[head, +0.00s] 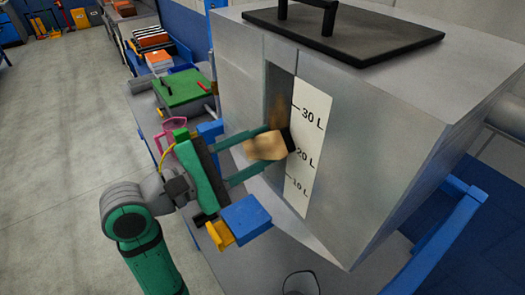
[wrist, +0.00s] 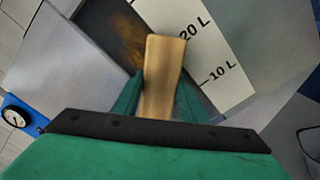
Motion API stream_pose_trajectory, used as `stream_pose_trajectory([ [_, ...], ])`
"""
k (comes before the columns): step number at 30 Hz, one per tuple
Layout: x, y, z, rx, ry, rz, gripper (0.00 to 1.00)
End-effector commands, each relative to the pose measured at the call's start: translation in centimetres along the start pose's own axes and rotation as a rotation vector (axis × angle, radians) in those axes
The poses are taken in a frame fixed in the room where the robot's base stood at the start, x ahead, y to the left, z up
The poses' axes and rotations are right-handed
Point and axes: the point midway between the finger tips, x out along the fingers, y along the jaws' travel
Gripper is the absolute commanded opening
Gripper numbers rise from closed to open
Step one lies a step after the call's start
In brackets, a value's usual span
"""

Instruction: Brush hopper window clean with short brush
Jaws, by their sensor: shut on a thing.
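My gripper (head: 255,152) is shut on the short brush (head: 265,147), which has a tan wooden body and a dark bristle end. The bristle end is at the hopper window, near the 20 L mark; I cannot tell if it touches. In the wrist view the brush (wrist: 163,75) stands between the green fingers (wrist: 158,100), and its bristles are hidden. The hopper window (head: 276,88) is a dark upright strip in the grey hopper (head: 400,130). A brown smear (head: 279,108) shows on it above the brush, and also in the wrist view (wrist: 128,40).
A white scale strip (head: 308,125) marked in litres is right of the window. A black lid (head: 345,35) with a handle tops the hopper. A green case (head: 183,88) stands on the bench at left. A blue rail (head: 440,235) is at right, and a gauge (wrist: 14,118) is at lower left in the wrist view.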

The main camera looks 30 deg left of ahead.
Motion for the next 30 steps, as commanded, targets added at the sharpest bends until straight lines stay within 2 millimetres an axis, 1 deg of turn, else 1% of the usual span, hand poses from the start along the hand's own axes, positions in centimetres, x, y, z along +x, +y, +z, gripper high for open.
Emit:
stream_pose_trajectory([
  [18,0.0,2.4,-2.9,-0.001,-0.001,-0.002,0.21],
  [23,-0.1,2.6,-2.9,0.0,-0.001,-0.002,0.21],
  [30,-0.2,3.6,-2.0,0.002,-0.001,-0.001,0.21],
])
